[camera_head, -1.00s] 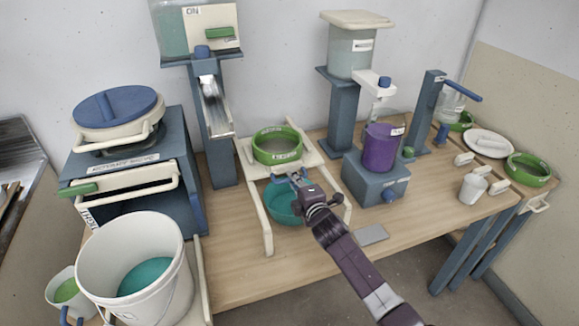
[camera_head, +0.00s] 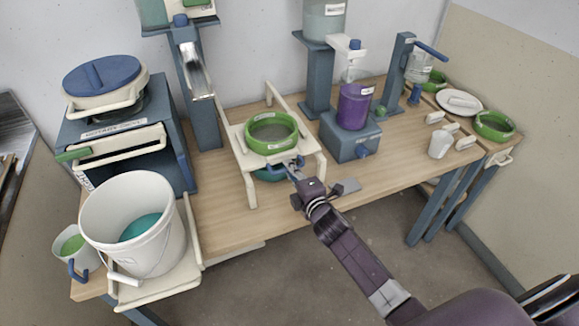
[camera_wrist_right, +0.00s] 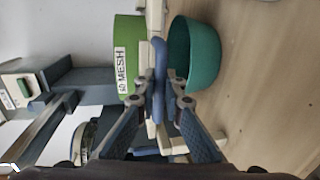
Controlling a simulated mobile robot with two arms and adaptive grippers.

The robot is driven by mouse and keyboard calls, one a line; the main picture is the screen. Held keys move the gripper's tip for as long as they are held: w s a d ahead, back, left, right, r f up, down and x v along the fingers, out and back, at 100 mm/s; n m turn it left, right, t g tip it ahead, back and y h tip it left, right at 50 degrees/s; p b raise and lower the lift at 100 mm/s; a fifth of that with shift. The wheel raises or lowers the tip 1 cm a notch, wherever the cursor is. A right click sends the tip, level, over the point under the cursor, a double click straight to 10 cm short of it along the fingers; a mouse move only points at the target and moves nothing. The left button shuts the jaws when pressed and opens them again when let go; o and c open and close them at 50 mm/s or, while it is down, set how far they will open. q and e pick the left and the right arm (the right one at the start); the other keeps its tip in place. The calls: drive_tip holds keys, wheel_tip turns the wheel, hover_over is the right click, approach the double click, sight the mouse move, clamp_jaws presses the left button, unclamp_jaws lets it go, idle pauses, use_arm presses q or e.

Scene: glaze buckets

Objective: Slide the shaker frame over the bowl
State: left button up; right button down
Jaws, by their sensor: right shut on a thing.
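The cream shaker frame (camera_head: 238,160) stands on the wooden table and carries a green sieve ring (camera_head: 272,123), labelled "MESH" in the right wrist view (camera_wrist_right: 128,30). The teal bowl (camera_head: 268,175) is beneath the frame's front part, mostly hidden in the head view. In the wrist view the bowl (camera_wrist_right: 197,58) shows below the sieve's level, past the frame edge. My right gripper (camera_head: 288,169) is shut on the frame's blue handle (camera_wrist_right: 160,72) at the front edge. My left gripper is not in view.
A blue stand with a purple pot (camera_head: 354,108) is right of the frame. A white bucket (camera_head: 135,225) is at the front left, beside a blue cabinet (camera_head: 110,150). Bare table lies left of the frame.

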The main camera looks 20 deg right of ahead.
drive_tip(key=c, duration=2)
unclamp_jaws()
drive_tip(key=shift+c, duration=0.2)
drive_tip(key=s+r, duration=0.2)
drive_tip(key=s, duration=0.9)
drive_tip(key=shift+s+d+r, duration=0.15)
drive_tip(key=shift+s+d, duration=0.05)
drive_tip(key=shift+s, duration=0.15)
drive_tip(key=s+d+f+m+g, duration=0.1)
drive_tip(key=s+f+m+g, duration=0.4)
drive_tip(key=f, duration=1)
drive_tip(key=s+f+m+g, duration=0.2)
drive_tip(key=s+f, duration=0.5)
drive_tip(key=f, duration=0.9)
drive_tip(key=s+f+m+g, duration=0.2)
drive_tip(key=s+f, duration=0.5)
drive_tip(key=s, duration=0.4)
drive_tip(key=s+f+m+g, duration=0.3)
drive_tip(key=s+f, duration=0.3)
drive_tip(key=s, duration=0.5)
drive_tip(key=s+a+f+m+g+b, duration=0.1)
drive_tip(key=s+f+m+g, duration=0.1)
drive_tip(key=s+f+m, duration=0.2)
drive_tip(key=s+f, duration=0.3)
drive_tip(key=s, duration=0.5)
drive_tip(key=shift+f+g+h, duration=0.3)
drive_tip(key=shift+g, duration=0.1)
